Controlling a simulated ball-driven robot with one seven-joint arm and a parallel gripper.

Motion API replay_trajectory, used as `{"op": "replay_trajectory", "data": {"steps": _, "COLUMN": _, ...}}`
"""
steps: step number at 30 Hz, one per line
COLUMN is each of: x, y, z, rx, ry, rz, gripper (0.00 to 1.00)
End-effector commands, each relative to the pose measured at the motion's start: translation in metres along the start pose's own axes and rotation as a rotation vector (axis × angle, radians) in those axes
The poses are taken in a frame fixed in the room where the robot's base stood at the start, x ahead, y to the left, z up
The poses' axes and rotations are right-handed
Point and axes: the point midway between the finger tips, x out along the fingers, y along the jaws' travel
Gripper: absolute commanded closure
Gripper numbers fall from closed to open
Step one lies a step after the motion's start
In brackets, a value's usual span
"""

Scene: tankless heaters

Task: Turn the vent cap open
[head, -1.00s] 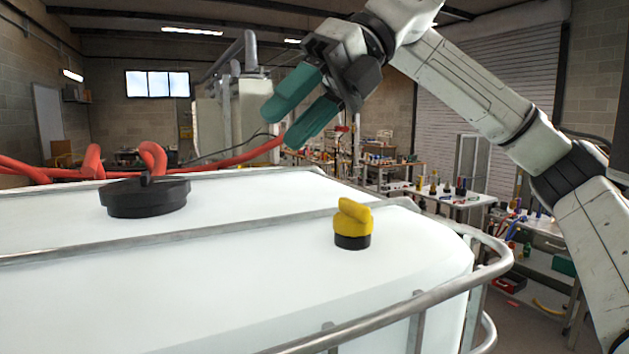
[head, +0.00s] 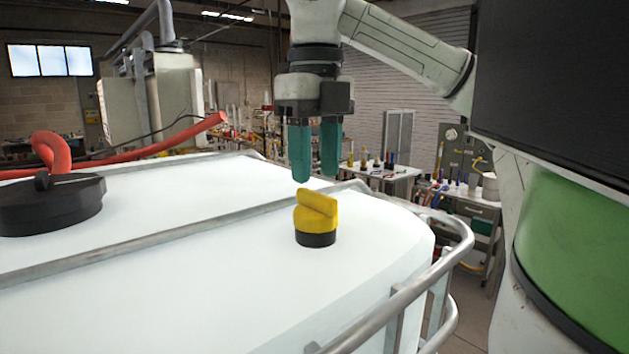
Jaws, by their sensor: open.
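The yellow vent cap (head: 317,212) sits on a short black base on top of the white tank, near its right end. Its raised grip ridge runs across the top and slants. My gripper (head: 315,177) points straight down with its two green fingers apart and empty. In the picture the fingertips are just above the cap; a gap in depth between them is hard to judge. The white tank (head: 200,290) has a smooth, pale top.
A large black lid (head: 50,205) is on the tank at the left, with a red hose (head: 150,149) behind it. Metal rails (head: 400,290) cross the tank top and wrap its right end. Workbenches with several bottles and tools stand behind. The tank top around the cap is clear.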

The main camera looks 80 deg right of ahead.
Motion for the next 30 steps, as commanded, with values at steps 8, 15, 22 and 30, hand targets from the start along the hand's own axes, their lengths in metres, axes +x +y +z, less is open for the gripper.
{"op": "replay_trajectory", "data": {"steps": 8, "x": 0.030, "y": 0.000, "z": 0.000, "rx": -0.002, "ry": -0.001, "rz": 0.001, "gripper": 0.57}}
{"op": "replay_trajectory", "data": {"steps": 15, "x": 0.035, "y": 0.001, "z": 0.000, "rx": -0.002, "ry": -0.001, "rz": 0.001, "gripper": 0.57}}
{"op": "replay_trajectory", "data": {"steps": 22, "x": 0.035, "y": 0.001, "z": 0.000, "rx": -0.001, "ry": -0.001, "rz": 0.001, "gripper": 0.67}}
{"op": "replay_trajectory", "data": {"steps": 30, "x": 0.035, "y": 0.001, "z": 0.000, "rx": -0.002, "ry": -0.001, "rz": 0.001, "gripper": 0.93}}
